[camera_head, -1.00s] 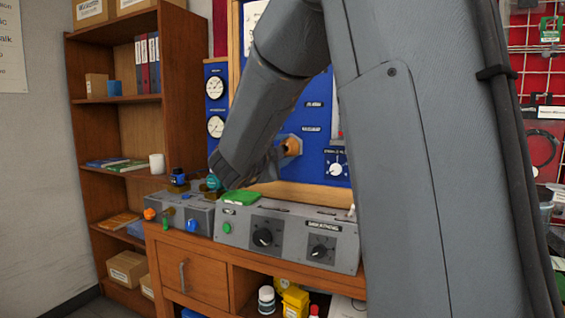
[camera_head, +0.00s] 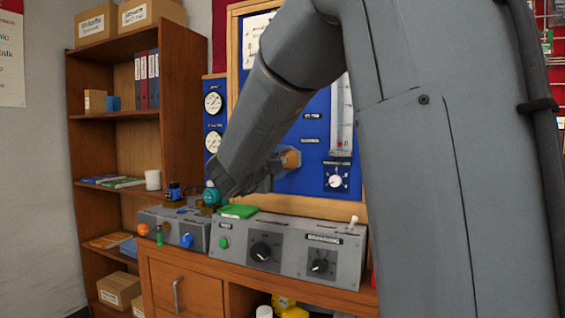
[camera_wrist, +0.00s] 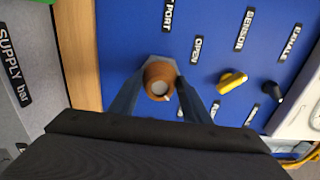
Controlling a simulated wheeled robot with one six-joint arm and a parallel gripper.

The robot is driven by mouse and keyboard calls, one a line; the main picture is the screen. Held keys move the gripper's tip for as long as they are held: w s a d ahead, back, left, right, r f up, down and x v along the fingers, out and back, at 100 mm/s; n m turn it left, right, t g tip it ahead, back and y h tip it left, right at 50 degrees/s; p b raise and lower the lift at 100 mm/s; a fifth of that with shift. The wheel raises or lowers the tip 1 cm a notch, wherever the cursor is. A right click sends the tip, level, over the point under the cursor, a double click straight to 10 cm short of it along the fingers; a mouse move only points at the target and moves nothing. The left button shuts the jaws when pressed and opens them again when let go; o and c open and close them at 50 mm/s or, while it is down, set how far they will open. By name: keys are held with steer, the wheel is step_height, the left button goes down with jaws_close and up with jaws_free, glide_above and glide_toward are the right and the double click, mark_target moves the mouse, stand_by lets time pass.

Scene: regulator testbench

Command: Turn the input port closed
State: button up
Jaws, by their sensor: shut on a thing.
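The input port knob is an orange-brown round knob (camera_wrist: 158,77) on a hexagonal grey base, mounted on the blue panel (camera_wrist: 120,30). The labels "PORT" and "OPEN" are printed near it. My gripper (camera_wrist: 160,92) has its two fingers on either side of the knob and is shut on it. In the head view the knob (camera_head: 291,158) shows at the end of my gripper (camera_head: 280,166), partly hidden by it. A small light mark shows on the knob's face.
A yellow knob (camera_wrist: 232,81) and a black knob (camera_wrist: 274,92) sit to the right on the panel. Below the panel stands a grey console (camera_head: 290,246) with dials, and a green item (camera_head: 239,211) lies on it. A wooden shelf (camera_head: 115,116) stands at left.

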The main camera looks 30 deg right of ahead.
steer(key=o, duration=1)
steer(key=v, duration=0.7)
steer(key=shift+s+a, duration=0.2)
steer(key=shift+a, duration=0.1)
